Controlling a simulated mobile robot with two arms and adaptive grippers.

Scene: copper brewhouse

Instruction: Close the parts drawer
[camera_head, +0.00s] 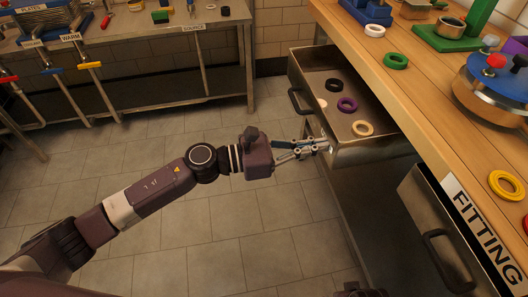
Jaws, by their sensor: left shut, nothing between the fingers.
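The parts drawer (375,151) is a metal drawer pulled out from under the wooden bench, at the upper middle right. Inside lie a black ring (333,85), a purple ring (347,105), a beige ring (362,128) and a small pale piece (322,103). Its dark handle (297,103) is on the front panel, towards the far end. My left gripper (326,147) is shut and empty, with its fingertips at the near end of the front panel. I cannot tell whether they touch it. My right gripper's fingers do not show.
A nearer metal drawer (423,205) with a dark handle sits below the FITTING label (478,228). The wooden bench (425,100) carries rings and fixtures, including a green ring (396,61) and a yellow ring (506,186). A metal table (140,45) stands far left. Tiled floor between is clear.

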